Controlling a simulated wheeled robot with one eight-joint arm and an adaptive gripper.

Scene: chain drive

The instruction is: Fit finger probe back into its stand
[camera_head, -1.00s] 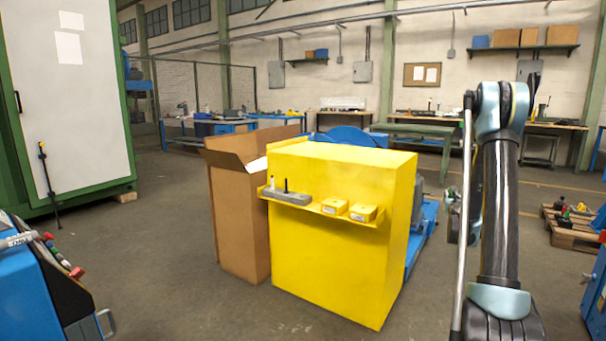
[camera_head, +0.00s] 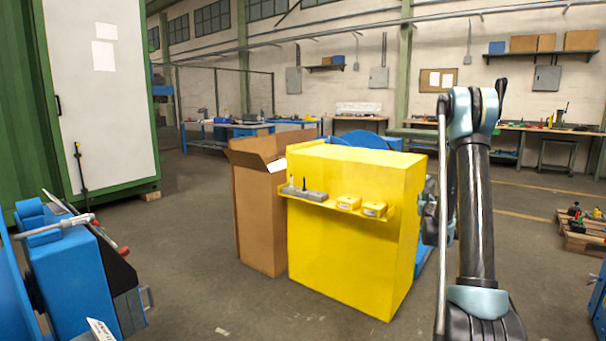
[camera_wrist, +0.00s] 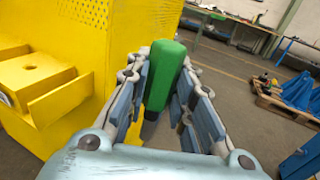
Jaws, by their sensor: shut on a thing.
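My gripper (camera_wrist: 164,82) is shut on a green-handled thing, which I take to be the finger probe (camera_wrist: 164,70). Its green end points up and its dark lower part is between the fingers; its tip is hidden. In the head view my arm hides most of the gripper. A grey block (camera_head: 310,195) on the yellow cabinet's ledge holds a white and a black upright piece. Two yellow blocks (camera_head: 348,202) (camera_head: 374,209) sit to its right. In the wrist view one yellow block (camera_wrist: 30,70) has a hole in its top. I cannot tell which block is the stand.
The yellow cabinet (camera_head: 345,255) stands mid-floor, with an open cardboard box (camera_head: 262,215) against its left side. A blue unit (camera_head: 80,265) is at the lower left. A pallet (camera_head: 580,235) lies at the right. The floor in front of the cabinet is clear.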

